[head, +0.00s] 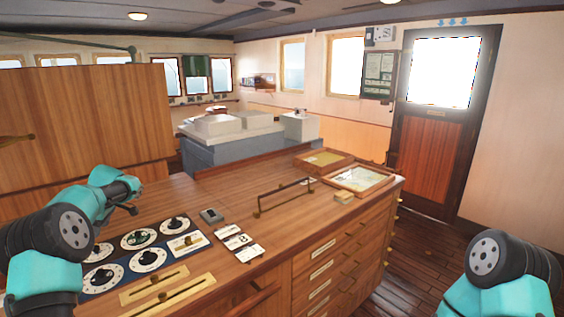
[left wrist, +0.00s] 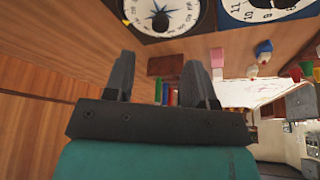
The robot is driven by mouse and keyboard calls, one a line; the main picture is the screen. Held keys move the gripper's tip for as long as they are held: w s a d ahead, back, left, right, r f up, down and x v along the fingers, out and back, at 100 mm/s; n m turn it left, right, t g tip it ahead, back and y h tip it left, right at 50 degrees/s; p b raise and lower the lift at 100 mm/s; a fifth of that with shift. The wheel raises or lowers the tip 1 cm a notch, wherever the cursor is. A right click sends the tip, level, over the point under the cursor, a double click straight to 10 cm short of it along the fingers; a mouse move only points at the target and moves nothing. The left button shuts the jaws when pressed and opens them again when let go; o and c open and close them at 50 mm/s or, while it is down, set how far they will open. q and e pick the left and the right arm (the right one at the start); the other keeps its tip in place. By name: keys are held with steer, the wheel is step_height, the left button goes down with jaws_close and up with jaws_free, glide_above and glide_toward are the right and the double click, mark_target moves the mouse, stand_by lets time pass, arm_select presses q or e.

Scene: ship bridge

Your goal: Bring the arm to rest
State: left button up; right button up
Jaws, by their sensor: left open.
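My left arm (head: 60,235) comes in from the left in teal and black. Its gripper (head: 131,209) is small in the head view, above the wooden chart counter (head: 190,195) near the dial panel. In the left wrist view the two dark fingers (left wrist: 157,72) stand apart with nothing held between them. My right arm (head: 500,262) shows at the lower right as a teal and black joint; its gripper is out of the picture.
Round dials (head: 138,238) and brass sliders (head: 155,284) sit on the counter's near left. A grey box (head: 211,215), a dark rail (head: 284,196), and a map tray (head: 358,179) lie farther right. A wooden partition (head: 90,118) stands behind the left arm.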

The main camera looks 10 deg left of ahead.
arm_select(q)
steer(key=s+v, duration=0.1)
steer(key=v, duration=0.8)
steer(key=x, duration=1.1)
steer(key=w+x, duration=0.1)
steer(key=x, duration=0.5)
steer(key=shift+s+d+r+m+t, duration=0.15)
steer(key=shift+m+t, duration=0.15)
steer(key=shift+m, duration=0.5)
steer(key=m+t, duration=0.1)
steer(key=m, duration=0.3)
steer(key=shift+t, duration=0.3)
steer(key=shift+s+m+t, duration=0.1)
steer(key=shift+m+t, duration=0.5)
steer(key=shift+m, duration=1)
